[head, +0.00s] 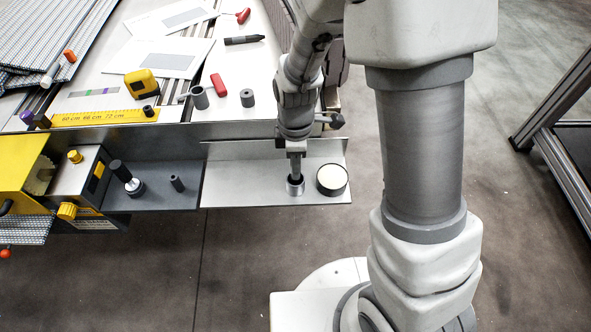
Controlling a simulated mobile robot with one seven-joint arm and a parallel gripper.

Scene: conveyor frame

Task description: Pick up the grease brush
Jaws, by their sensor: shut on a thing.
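My gripper (296,174) points straight down over the metal shelf at the front right of the conveyor frame. It is shut on a slim upright thing, which I take to be the grease brush, mostly hidden by the jaws. Right below the jaws is a short dark-and-silver cylinder (295,190) on the shelf. I cannot tell whether it is the brush's lower end or a holder around it. A round dark tin with a cream-coloured filling (332,178) stands close to the right of it, apart from the jaws.
The metal shelf (240,175) has bare room left of my gripper. A raised wall (235,151) runs behind it. A dark tray (155,190) with a knob and a small cylinder lies further left. Tools, papers and a yellow tape measure (141,83) lie behind.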

